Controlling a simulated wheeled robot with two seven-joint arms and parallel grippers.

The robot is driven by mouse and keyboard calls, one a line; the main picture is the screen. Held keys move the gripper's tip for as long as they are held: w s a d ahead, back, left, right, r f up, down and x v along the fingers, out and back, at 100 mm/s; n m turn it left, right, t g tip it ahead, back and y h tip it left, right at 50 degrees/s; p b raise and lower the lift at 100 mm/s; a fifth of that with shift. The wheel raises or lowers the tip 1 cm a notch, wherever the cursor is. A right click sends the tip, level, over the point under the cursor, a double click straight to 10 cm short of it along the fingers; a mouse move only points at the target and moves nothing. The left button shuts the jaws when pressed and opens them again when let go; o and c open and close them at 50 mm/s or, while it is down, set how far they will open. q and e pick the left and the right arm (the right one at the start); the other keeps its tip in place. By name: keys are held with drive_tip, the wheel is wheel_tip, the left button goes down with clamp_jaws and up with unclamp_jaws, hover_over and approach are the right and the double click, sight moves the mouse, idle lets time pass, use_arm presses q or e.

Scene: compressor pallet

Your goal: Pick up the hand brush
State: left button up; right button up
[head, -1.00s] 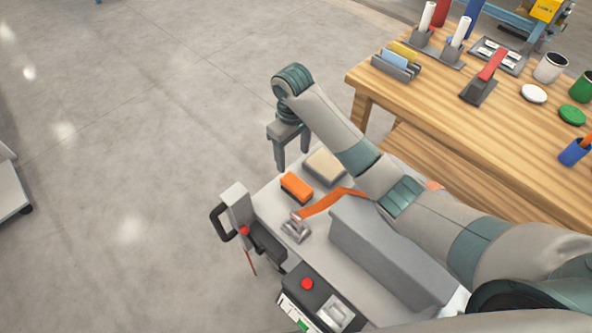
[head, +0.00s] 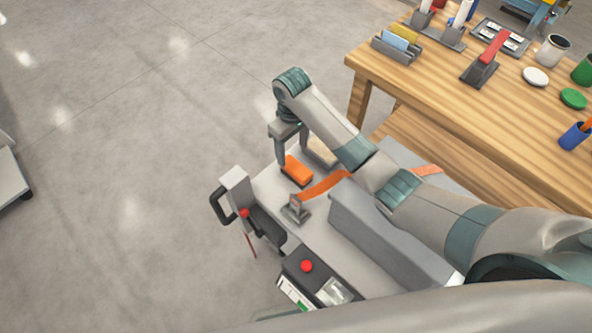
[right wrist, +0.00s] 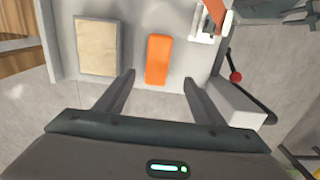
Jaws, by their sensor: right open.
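The hand brush, an orange block with a dark underside, appears to be the orange thing (head: 298,170) lying on the pale cart top near its far edge. In the right wrist view the orange block (right wrist: 158,60) lies ahead of the jaws, roughly centred between them. My right gripper (head: 292,156) is open and empty, with its fingers pointing down just above and beside the block in the head view. In the right wrist view the open fingers (right wrist: 158,78) appear apart from it. My left gripper is not in view.
A beige pad in a grey frame (right wrist: 98,47) lies beside the block. An orange strap (head: 325,186) runs from a metal buckle (head: 296,210). A long grey block (head: 385,240) and a red button (head: 307,266) are nearer. A wooden workbench (head: 440,100) stands right.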

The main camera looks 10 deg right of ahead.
hover_over(296, 167)
drive_tip(key=f, duration=0.2)
drive_tip(key=a+f, duration=0.1)
drive_tip(key=f, duration=0.1)
drive_tip(key=shift+w+f, duration=0.15)
drive_tip(key=shift+f, duration=0.8)
drive_tip(key=shift+d+f+p, duration=0.25)
drive_tip(key=shift+f+p, duration=0.15)
drive_tip(key=shift+f, duration=0.7)
drive_tip(key=shift+d+f+p, duration=0.25)
drive_tip(key=shift+f+p, duration=0.15)
drive_tip(key=shift+f, duration=1.1)
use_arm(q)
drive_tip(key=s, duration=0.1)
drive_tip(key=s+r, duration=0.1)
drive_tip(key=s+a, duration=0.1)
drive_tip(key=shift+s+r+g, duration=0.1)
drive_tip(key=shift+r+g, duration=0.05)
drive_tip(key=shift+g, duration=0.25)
use_arm(e)
drive_tip(key=c, duration=1.2)
